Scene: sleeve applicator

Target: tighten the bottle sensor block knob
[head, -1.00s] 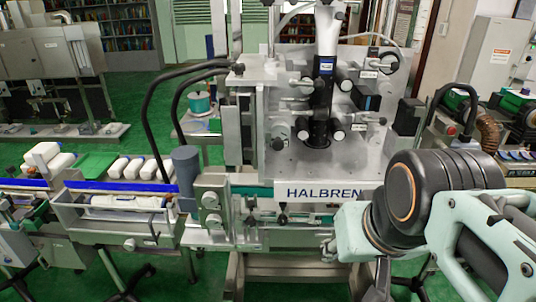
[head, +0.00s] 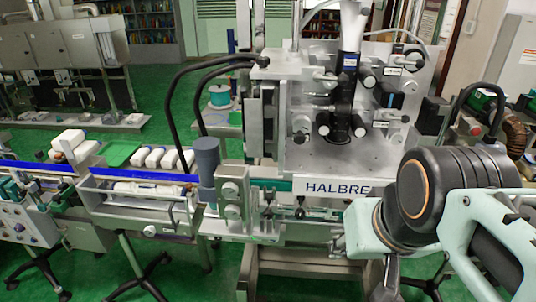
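The applicator machine (head: 420,150) with the HALBREN label stands in the middle of the head view. A grey metal block (head: 231,178) with round knobs (head: 229,190) sits on its conveyor front, beside a dark grey cylinder (head: 206,165). A small dark knob (head: 300,213) shows on the rail under the label. I cannot tell which of these is the bottle sensor block knob. My arm, mint and black, fills the lower right and covers the end of the label. My gripper is not visible.
White bottles (head: 165,157) lie on the conveyor at left, behind a blue-edged guard (head: 130,175). A control panel (head: 30,215) stands at far left. Black hoses (head: 174,100) arch above the conveyor. Green floor (head: 180,280) is open in front, between stand legs.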

